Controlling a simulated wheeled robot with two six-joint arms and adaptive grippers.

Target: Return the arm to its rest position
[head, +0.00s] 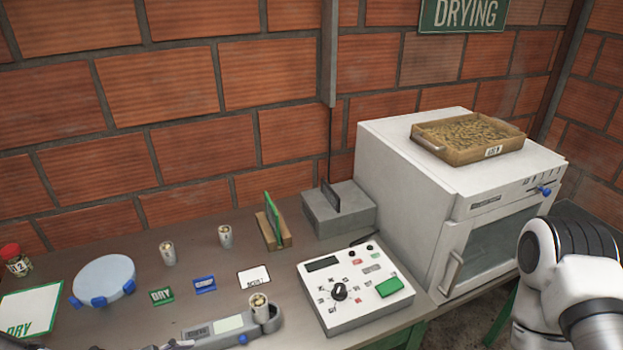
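My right arm (565,270), white with dark joints, shows at the lower right, in front of the white oven-like cabinet (405,175). Its gripper is outside the picture, so I cannot see whether it holds anything. No part of the visible arm is seen touching the cabinet.
A wooden tray of beans (470,150) sits on the cabinet. The bench (130,325) carries a control box (355,285), a round pale scale (103,280), metal cups (168,252), small labels (254,277) and a grey instrument (215,328). A brick wall stands behind.

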